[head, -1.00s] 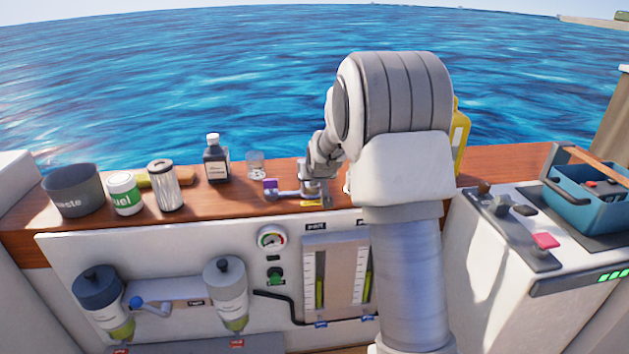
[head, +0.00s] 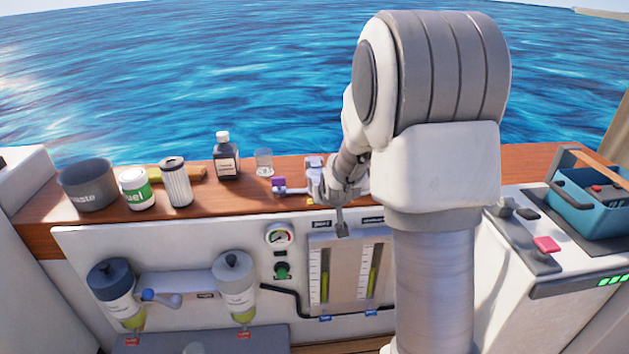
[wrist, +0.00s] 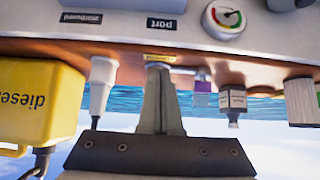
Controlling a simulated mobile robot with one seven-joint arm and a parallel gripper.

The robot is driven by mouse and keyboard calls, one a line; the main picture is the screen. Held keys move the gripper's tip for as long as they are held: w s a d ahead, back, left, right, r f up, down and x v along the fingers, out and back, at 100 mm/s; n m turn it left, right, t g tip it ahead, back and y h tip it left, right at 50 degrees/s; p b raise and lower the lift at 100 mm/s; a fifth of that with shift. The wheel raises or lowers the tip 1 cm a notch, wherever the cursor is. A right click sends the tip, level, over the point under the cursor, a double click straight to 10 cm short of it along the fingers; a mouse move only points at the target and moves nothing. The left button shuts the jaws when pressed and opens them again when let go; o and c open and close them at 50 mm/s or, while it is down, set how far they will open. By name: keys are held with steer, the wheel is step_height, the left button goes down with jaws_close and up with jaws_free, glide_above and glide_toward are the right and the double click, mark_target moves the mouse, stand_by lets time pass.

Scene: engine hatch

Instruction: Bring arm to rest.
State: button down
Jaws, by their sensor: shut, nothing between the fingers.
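My gripper (head: 342,228) hangs at the front edge of the wooden shelf, just above the two sight gauges, in the head view. In the wrist view its fingers (wrist: 158,75) are together with nothing between them, pointing toward the shelf edge and the panel. My arm stands bent in the right half of the head view and hides part of the shelf behind it.
A yellow diesel container (wrist: 38,105) shows in the wrist view. A blue toolbox (head: 590,205) sits at right.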

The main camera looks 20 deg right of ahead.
steer(key=a+v, duration=0.2)
steer(key=v, duration=0.9)
steer(key=s+a+r+n+g+y, duration=0.1)
steer(key=s+a+r, duration=0.1)
steer(key=s, duration=0.6)
steer(key=s+a+r+g, duration=0.1)
steer(key=s+a+r, duration=0.1)
steer(key=s, duration=0.7)
steer(key=s+a+r+n+g+y, duration=0.1)
steer(key=s+a+r, duration=0.2)
steer(key=s, duration=0.5)
step_height(320, 180, up, 18)
steer(key=p, duration=1.8)
steer(key=shift+d+f, duration=0.2)
steer(key=shift+f, duration=0.05)
steer(key=shift+w, duration=0.1)
